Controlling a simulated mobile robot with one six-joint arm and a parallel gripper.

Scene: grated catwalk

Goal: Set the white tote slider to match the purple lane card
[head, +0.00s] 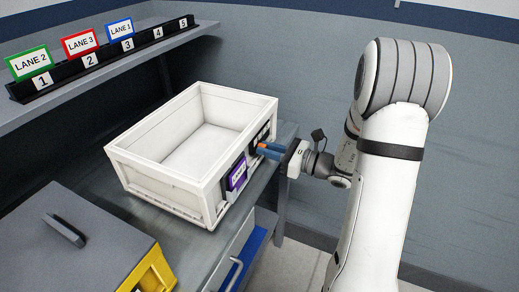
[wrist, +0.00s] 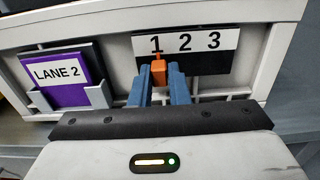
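The white tote (head: 160,180) stands on the grey bench, its slider side facing my gripper. The purple lane card (wrist: 62,85) reads LANE 2 and sits in a holder on that side; it also shows in the head view (head: 237,176). The slider panel (wrist: 205,62) to its right is marked 1, 2, 3. Its orange knob (wrist: 158,70) is below the 1. My gripper (wrist: 160,82) has its blue fingers on both sides of the knob, seemingly pressed against it. In the head view my gripper (head: 268,151) reaches the tote from the right.
A shelf rack (head: 105,62) numbered 1 to 5 holds green LANE 2 at 1, red LANE 3 at 2 and blue LANE 1 at 3; 4 and 5 are empty. A grey-lidded yellow box (head: 60,245) is at front left. The tote is empty.

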